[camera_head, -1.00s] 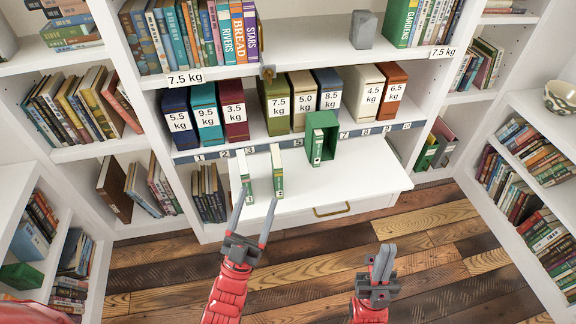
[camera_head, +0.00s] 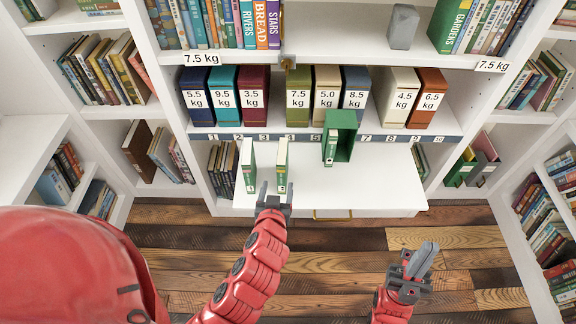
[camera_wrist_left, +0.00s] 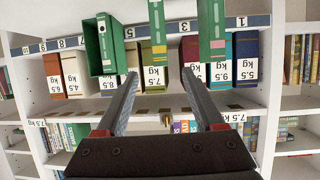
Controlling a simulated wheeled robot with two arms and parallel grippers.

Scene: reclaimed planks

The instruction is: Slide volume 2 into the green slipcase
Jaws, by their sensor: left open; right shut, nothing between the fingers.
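My left gripper (camera_head: 275,193) is open and empty in front of the right volume, which lies ahead between the fingertips in the left wrist view (camera_wrist_left: 157,22). My right gripper (camera_head: 420,262) is shut and empty, above the floor.
Weight-labelled boxes, such as the red box (camera_head: 253,93) and orange box (camera_head: 428,97), line the shelf behind, above a numbered strip (camera_head: 220,137). The pull-out shelf (camera_head: 385,185) is bare right of the slipcase. Bookcases flank both sides.

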